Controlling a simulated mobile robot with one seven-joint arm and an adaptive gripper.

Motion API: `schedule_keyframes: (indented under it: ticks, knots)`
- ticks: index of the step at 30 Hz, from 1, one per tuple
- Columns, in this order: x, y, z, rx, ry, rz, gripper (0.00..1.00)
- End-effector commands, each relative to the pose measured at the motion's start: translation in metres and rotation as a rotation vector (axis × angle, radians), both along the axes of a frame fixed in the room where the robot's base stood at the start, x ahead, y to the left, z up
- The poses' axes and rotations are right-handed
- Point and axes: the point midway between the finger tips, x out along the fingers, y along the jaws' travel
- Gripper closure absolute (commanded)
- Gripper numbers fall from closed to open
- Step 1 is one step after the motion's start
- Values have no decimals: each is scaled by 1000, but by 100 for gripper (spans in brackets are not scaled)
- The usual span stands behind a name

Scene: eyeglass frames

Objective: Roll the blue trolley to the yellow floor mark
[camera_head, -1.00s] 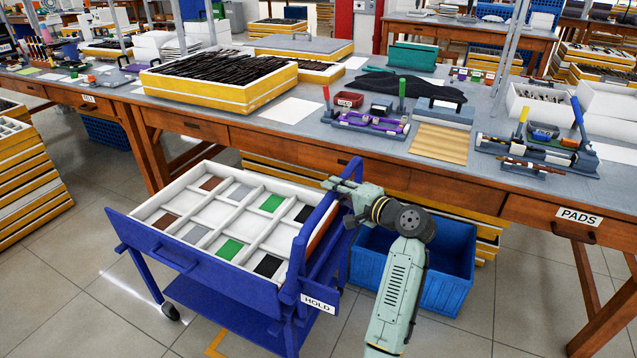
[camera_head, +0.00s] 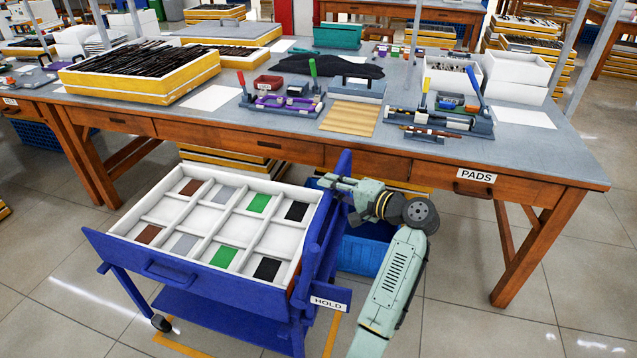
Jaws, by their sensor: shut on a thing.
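The blue trolley (camera_head: 215,293) stands on the floor in front of the workbench, its "HOLD" label (camera_head: 328,304) at the right corner. It carries a white divided tray (camera_head: 213,222) with brown, grey, green and black pads. My gripper (camera_head: 335,184) is shut on the trolley's right-hand end, by the upright blue bar; the fingertips are partly hidden there. Parts of the yellow floor mark (camera_head: 334,335) show at the trolley's lower right, and another yellow strip (camera_head: 182,345) shows at its lower left. The trolley hides the floor between them.
The wooden workbench (camera_head: 265,149) with a "PADS" label runs close behind the trolley. A blue crate (camera_head: 366,256) stands on the floor under the bench, behind my arm. Stacked yellow trays (camera_head: 212,164) are under the bench. Tiled floor is clear at left and right.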

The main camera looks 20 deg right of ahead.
Motion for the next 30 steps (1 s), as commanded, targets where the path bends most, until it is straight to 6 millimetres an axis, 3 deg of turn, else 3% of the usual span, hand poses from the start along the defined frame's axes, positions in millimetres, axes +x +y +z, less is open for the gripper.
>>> schedule_keyframes:
  ticks: [9, 24, 25, 30]
  knots:
    - [-19, -29, -1, 2, 3, -7, 100]
    - [-22, -32, -1, 0, 2, -5, 100]
    - [-22, -32, -1, 1, 1, -5, 78]
    - [-22, -31, 0, 0, 1, -3, 66]
